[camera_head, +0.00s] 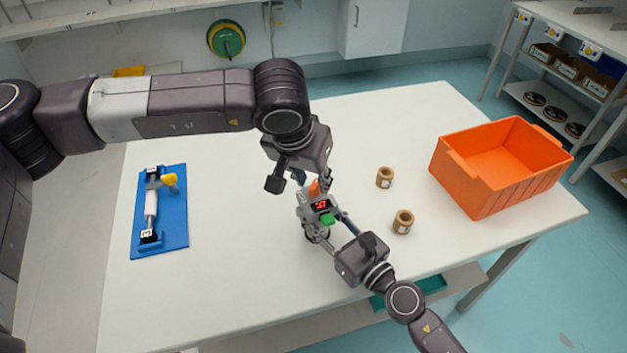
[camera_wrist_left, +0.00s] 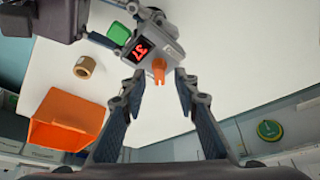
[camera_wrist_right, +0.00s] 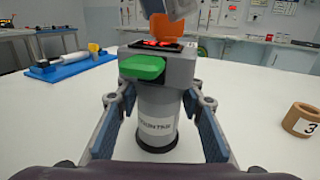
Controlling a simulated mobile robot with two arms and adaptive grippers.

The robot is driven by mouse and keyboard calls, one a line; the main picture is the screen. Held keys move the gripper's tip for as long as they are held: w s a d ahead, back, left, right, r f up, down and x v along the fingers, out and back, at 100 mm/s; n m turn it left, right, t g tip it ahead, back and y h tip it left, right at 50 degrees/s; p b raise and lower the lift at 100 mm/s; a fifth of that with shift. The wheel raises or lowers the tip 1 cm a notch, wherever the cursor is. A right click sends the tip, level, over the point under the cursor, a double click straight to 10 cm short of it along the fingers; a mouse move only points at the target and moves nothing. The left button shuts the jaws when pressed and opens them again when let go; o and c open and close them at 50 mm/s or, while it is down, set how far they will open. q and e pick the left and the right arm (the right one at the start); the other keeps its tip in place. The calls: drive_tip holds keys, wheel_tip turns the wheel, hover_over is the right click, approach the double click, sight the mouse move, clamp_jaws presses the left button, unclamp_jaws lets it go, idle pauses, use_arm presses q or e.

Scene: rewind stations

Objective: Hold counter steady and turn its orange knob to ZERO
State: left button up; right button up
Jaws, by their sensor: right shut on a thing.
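The counter (camera_head: 306,210) stands upright on the white table. It has a grey head, a red two-digit display, a green button (camera_wrist_right: 141,68) and an orange knob (camera_head: 314,188) on top. My right gripper (camera_wrist_right: 158,100) is shut on the counter's grey column, one finger on each side. My left gripper (camera_wrist_left: 159,78) is above the counter, pointing down, with its fingers apart. The orange knob (camera_wrist_left: 159,70) shows between its fingertips, with gaps on both sides. In the right wrist view, my left gripper's lower end partly covers the knob.
Two brown rolls (camera_head: 385,177) (camera_head: 402,221) stand right of the counter. An orange crate (camera_head: 478,187) is at the table's right. A blue board (camera_head: 176,236) with a white cylinder fixture lies at the left. The table between board and counter is clear.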

use_arm(q)
drive_tip(key=shift+w+d+f, duration=0.1)
drive_tip(key=shift+w+f, duration=0.15)
drive_tip(key=shift+f, duration=0.45)
drive_tip(key=shift+c, duration=0.6)
clamp_jaws()
